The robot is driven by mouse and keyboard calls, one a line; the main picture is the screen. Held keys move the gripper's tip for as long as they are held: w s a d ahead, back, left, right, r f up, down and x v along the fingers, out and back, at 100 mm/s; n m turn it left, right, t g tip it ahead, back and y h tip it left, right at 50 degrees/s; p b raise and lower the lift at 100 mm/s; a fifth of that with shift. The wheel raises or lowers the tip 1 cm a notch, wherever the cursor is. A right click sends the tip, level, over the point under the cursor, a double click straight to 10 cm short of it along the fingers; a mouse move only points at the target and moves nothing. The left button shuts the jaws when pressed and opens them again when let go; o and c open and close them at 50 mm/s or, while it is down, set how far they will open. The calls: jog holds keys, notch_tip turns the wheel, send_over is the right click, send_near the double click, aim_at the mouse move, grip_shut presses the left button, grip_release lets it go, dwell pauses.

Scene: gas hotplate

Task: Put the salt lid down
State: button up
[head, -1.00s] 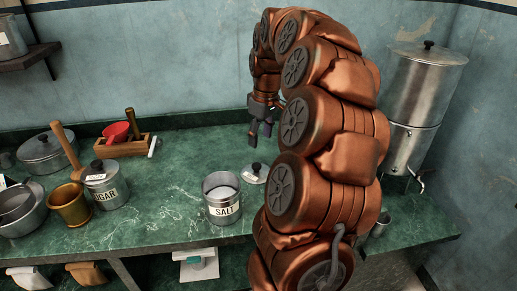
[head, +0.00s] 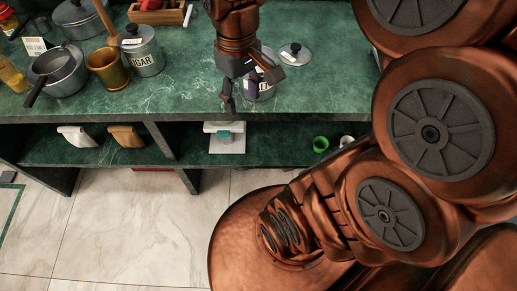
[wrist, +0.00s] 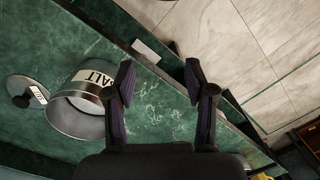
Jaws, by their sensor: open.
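The salt lid (head: 294,54), a grey disc with a dark knob, lies on the green counter behind and right of the salt canister (head: 262,92). In the wrist view the lid (wrist: 30,92) lies flat beside the open metal canister (wrist: 83,112), apart from it, with a small label on it. My gripper (head: 248,90) is open near the counter's front edge, partly in front of the canister in the head view. In the wrist view the fingers (wrist: 160,80) are spread, with only counter and its edge between them. Nothing is held.
The sugar canister (head: 143,60), a brass mortar (head: 107,70) and a saucepan (head: 62,75) stand to the left on the counter. Counter between sugar and salt is clear.

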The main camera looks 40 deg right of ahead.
jog(key=s+a+f, duration=0.2)
jog(key=s, duration=0.3)
jog(key=s+a+f+m+g, duration=0.1)
jog(key=s+a+f, duration=0.1)
jog(key=s, duration=0.4)
jog(key=shift+f, duration=0.25)
jog(key=shift+a, duration=0.1)
notch_tip(320, 180, up, 10)
jog(key=p, duration=0.9)
jog(key=shift+f, duration=0.25)
jog(key=shift+w, duration=0.1)
